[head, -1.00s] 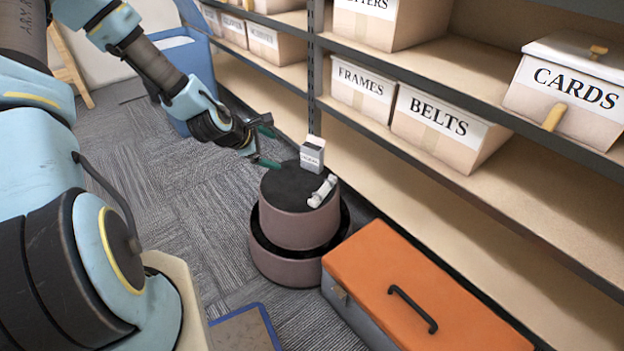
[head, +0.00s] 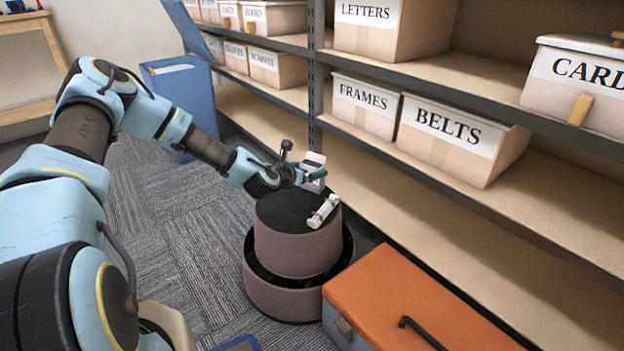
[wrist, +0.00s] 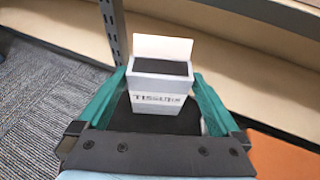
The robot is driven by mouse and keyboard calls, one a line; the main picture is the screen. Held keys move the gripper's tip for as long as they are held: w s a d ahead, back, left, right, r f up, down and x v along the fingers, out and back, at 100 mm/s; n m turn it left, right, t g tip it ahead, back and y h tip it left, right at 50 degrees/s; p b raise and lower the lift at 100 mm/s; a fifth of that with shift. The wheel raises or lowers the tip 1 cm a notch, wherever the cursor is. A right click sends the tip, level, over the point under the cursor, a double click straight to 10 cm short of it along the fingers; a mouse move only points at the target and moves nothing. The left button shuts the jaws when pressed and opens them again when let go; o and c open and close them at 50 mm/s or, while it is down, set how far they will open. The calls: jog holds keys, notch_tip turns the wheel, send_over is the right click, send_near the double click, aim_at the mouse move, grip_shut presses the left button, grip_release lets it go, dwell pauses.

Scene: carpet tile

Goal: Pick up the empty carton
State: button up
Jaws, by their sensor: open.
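The carton (head: 314,162) is a small grey-white box labelled "TISSUES", standing upright on the dark top of a round brown step stool (head: 297,246). In the wrist view the carton (wrist: 160,90) has its back flap raised and its open top shows a dark inside. My gripper (head: 308,176) is open, with its green fingers on either side of the carton. In the wrist view the gripper (wrist: 160,76) shows a narrow gap at each side of the carton; I cannot tell whether either finger touches it. Part of the carton is hidden behind the gripper in the head view.
A small white object (head: 322,211) lies on the stool top, right of the carton. An orange-lidded toolbox (head: 400,300) stands on the floor at front right. Shelving (head: 470,215) with labelled boxes runs close behind the stool. A blue bin (head: 185,95) stands at back left.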

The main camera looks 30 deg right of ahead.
jog(key=x, duration=0.2)
jog(key=b+x, duration=0.1)
jog(key=x, duration=0.2)
jog(key=shift+r, duration=0.25)
jog(key=shift+c, duration=0.4)
